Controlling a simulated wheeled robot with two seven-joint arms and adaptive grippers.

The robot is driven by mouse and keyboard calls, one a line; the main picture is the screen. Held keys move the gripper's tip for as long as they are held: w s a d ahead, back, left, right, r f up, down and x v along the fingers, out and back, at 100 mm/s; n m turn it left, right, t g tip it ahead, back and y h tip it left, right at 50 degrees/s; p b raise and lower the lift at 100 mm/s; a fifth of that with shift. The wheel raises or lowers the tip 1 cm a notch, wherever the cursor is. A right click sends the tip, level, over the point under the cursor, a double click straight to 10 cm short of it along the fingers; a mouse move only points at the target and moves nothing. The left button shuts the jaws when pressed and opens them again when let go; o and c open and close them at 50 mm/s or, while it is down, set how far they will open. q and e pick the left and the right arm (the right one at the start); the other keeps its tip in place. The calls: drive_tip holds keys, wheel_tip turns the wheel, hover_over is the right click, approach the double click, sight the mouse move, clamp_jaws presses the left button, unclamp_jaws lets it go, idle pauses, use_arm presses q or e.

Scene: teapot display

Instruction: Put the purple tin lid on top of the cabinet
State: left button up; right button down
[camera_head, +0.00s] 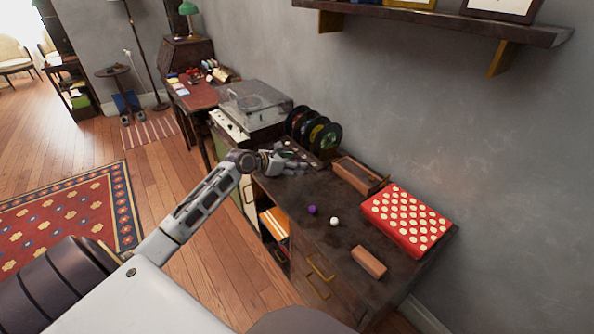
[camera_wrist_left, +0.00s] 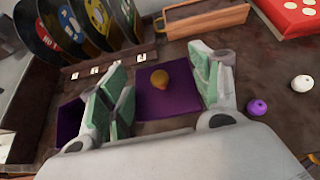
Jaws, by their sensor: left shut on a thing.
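The purple tin lid (camera_wrist_left: 165,104) is a flat purple piece with a round golden knob, seen in the left wrist view. My left gripper (camera_wrist_left: 160,88) is shut on it, with green-padded fingers on both sides; a finger covers part of the lid. In the head view my left gripper (camera_head: 292,161) is over the far part of the dark cabinet (camera_head: 290,200), near the records; the lid cannot be made out there. I cannot tell whether the lid touches the cabinet top. My right gripper is out of view.
Several records (camera_head: 314,130) stand in a rack beside the gripper. A wooden box (camera_head: 358,175), a red dotted box (camera_head: 407,220), a brown block (camera_head: 368,262), a purple ball (camera_head: 311,209) and a white ball (camera_head: 334,221) are on the cabinet. A turntable (camera_head: 252,105) stands beyond.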

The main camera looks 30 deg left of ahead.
use_arm(q)
drive_tip(key=b, duration=0.1)
hover_over(293, 190)
wheel_tip(293, 190, down, 5)
drive_tip(key=shift+w+f, duration=0.1)
drive_tip(key=shift+f, duration=0.35)
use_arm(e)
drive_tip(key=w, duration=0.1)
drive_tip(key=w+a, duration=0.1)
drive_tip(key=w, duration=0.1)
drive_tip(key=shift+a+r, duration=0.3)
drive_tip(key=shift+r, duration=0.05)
use_arm(q)
drive_tip(key=shift+f, duration=0.1)
drive_tip(key=shift+f+b, duration=0.3)
drive_tip(key=shift+f, duration=0.05)
wheel_tip(293, 190, down, 2)
drive_tip(key=shift+a+f+b, duration=0.1)
drive_tip(key=shift+f+b, duration=0.15)
drive_tip(key=shift+b, duration=0.15)
drive_tip(key=shift+f, duration=0.15)
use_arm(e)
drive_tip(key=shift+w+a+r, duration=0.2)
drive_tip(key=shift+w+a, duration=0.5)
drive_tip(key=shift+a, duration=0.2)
